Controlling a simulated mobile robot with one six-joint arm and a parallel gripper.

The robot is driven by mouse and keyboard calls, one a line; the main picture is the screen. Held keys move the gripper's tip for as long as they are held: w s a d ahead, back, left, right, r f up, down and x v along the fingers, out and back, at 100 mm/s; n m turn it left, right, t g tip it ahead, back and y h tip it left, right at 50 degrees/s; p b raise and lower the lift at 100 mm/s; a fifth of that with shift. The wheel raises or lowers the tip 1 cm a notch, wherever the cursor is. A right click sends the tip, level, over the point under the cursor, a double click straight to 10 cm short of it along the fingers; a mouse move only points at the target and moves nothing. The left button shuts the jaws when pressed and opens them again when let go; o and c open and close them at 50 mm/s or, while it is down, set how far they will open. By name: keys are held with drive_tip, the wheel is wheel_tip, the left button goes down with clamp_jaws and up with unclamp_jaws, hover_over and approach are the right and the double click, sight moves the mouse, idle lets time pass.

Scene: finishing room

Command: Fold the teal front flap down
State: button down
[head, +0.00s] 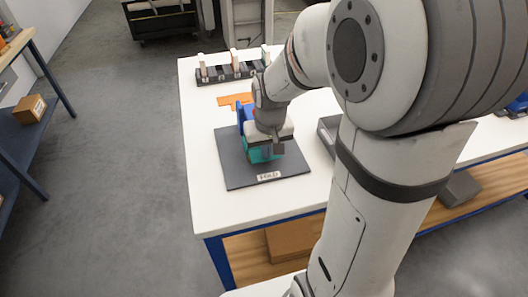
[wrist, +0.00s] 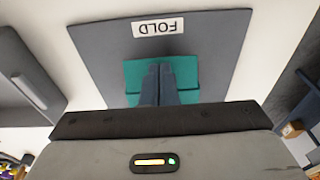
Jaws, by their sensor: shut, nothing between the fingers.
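The teal front flap (wrist: 136,73) shows in the wrist view, with the dark fingers of my gripper (wrist: 170,70) over its middle. In the head view the teal part (head: 254,156) shows low beneath my gripper (head: 277,147), on the side toward the FOLD label. A blue flap (head: 241,114) stands up to the left of my wrist. The dark grey fold mat (head: 235,176) lies under them. My gripper is shut and empty. I cannot tell whether the fingertips touch the teal flap. My wrist hides most of the folded piece.
An orange flat piece (head: 231,100) lies behind the mat. A dark rack (head: 222,77) with several upright pieces stands at the table's back. A grey tray (head: 327,133) is right of the mat. The white table top (head: 205,200) is clear at front left.

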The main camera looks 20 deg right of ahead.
drive_tip(key=shift+f, duration=0.15)
drive_tip(key=shift+f+b, duration=0.3)
drive_tip(key=shift+b, duration=0.05)
drive_tip(key=shift+f, duration=0.1)
idle(0.5)
drive_tip(key=shift+w+f, duration=0.15)
drive_tip(key=shift+w+b, duration=0.1)
drive_tip(key=shift+b, duration=0.2)
drive_tip(key=shift+w+f, duration=0.1)
drive_tip(key=shift+f, duration=0.05)
drive_tip(key=shift+w+f, duration=0.1)
drive_tip(key=shift+w, duration=0.3)
idle(0.6)
drive_tip(key=shift+s, duration=0.2)
